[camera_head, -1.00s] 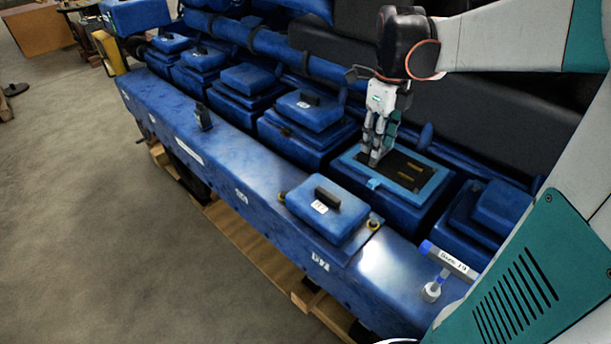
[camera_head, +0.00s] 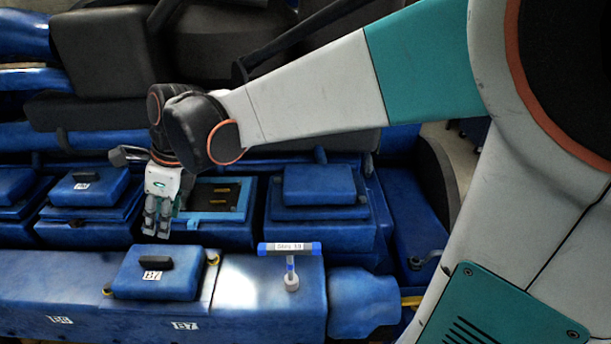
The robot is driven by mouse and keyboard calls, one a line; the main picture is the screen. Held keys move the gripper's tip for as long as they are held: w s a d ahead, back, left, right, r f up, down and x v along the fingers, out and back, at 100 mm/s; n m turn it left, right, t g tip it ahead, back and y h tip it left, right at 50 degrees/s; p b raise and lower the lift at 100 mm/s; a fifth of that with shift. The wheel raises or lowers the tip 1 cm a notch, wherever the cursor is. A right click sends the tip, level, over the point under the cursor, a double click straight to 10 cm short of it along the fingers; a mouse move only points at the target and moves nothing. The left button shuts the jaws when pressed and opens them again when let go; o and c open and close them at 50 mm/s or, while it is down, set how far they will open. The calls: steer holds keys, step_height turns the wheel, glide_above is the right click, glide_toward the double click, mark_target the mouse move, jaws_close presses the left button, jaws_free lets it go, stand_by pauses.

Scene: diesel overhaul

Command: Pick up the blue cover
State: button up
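The blue cover (camera_head: 158,276) with a black handle (camera_head: 154,263) and a white B7 label lies flat on the long blue ledge of the engine. My gripper (camera_head: 157,228) points down just behind and above the cover, at the left side of an open blue housing (camera_head: 245,222). It does not appear to touch the cover. Its fingers look slightly apart, with nothing seen between them, but they are small in the picture. The open housing has a light blue rim and a dark inside with yellow parts.
Other covered blue housings stand on both sides, one at the left (camera_head: 88,188) and one at the right (camera_head: 319,187). A T-shaped tool (camera_head: 290,262) with blue ends and a white label stands on the ledge right of the cover. Dark engine parts lie behind.

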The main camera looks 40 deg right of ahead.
glide_above(154, 258)
steer(key=s+d, duration=0.2)
step_height(154, 258, down, 8)
steer(key=shift+d+r, duration=0.1)
steer(key=shift+d, duration=0.05)
steer(key=shift+w+x, duration=0.2)
steer(key=shift+x, duration=2.5)
steer(key=shift+r, duration=0.1)
jaws_close()
